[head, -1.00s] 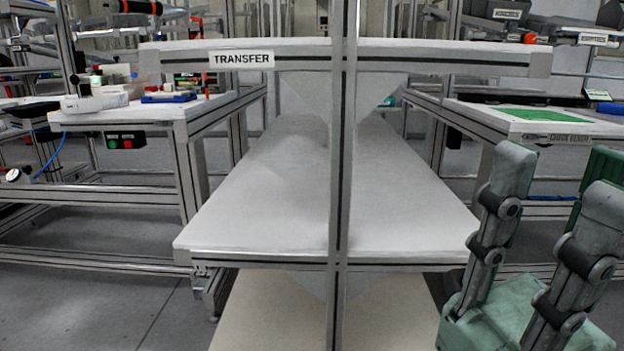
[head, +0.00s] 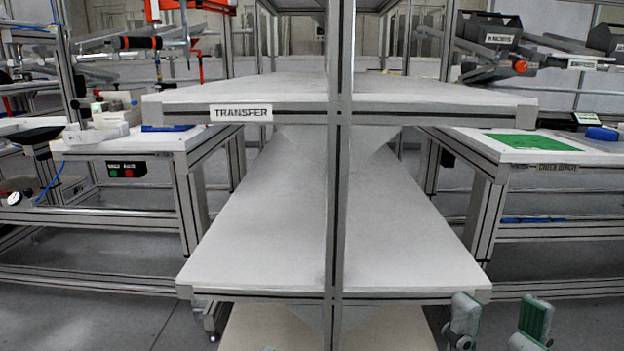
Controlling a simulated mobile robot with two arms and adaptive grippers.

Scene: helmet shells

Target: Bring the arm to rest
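My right gripper (head: 498,322) shows at the bottom right of the head view, by the right front corner of the transfer rack's lower shelf. Only the ends of its two fingers are in the picture. They stand apart with nothing between them, so it is open. The rest of the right arm is below the picture edge. My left gripper and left arm are not in view.
The transfer rack stands in front, its upper shelf (head: 440,101) and lower shelf (head: 270,215) bare where seen. A central post (head: 338,200) splits it. A left bench (head: 165,145) holds small items. A right bench (head: 480,145) carries a green mat (head: 532,142).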

